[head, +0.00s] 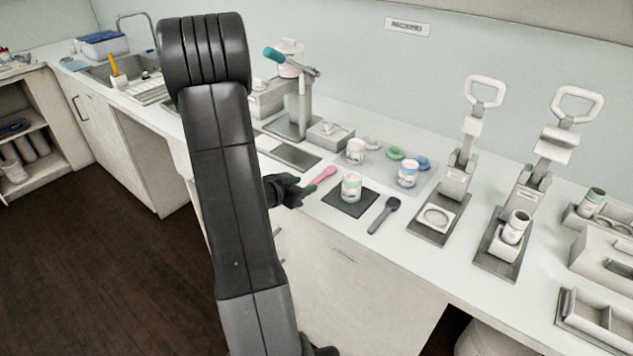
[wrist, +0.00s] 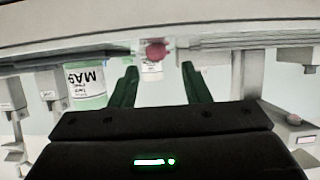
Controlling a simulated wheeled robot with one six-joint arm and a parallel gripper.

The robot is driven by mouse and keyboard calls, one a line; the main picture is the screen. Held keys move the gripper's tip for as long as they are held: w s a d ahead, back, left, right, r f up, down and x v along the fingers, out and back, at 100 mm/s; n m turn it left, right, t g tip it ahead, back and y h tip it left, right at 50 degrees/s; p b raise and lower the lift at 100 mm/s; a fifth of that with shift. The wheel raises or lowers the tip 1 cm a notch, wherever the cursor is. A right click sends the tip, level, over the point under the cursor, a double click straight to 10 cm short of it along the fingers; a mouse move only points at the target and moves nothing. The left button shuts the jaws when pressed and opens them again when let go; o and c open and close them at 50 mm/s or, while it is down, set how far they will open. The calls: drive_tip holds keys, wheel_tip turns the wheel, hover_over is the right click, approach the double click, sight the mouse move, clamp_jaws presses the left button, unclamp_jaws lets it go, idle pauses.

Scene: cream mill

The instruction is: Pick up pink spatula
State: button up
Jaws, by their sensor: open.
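The pink spatula (head: 323,175) lies on the white counter, left of a jar (head: 351,187) on a dark square mat (head: 349,207). My gripper (head: 306,188) is at the counter's front edge, close to the spatula's near end. In the wrist view, which appears upside down, my gripper (wrist: 159,76) has its two fingers apart with nothing clasped between them.
A dark grey spatula (head: 384,214) lies right of the mat. A blue-labelled jar (head: 408,173) stands behind on a translucent tray. Two lever presses (head: 456,172) (head: 528,185) stand to the right. A press with a teal handle (head: 299,95) stands behind my arm.

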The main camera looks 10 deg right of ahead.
sight(313, 182)
drive_tip(key=shift+x, duration=1.75)
drive_tip(key=shift+f, duration=0.1)
clamp_jaws()
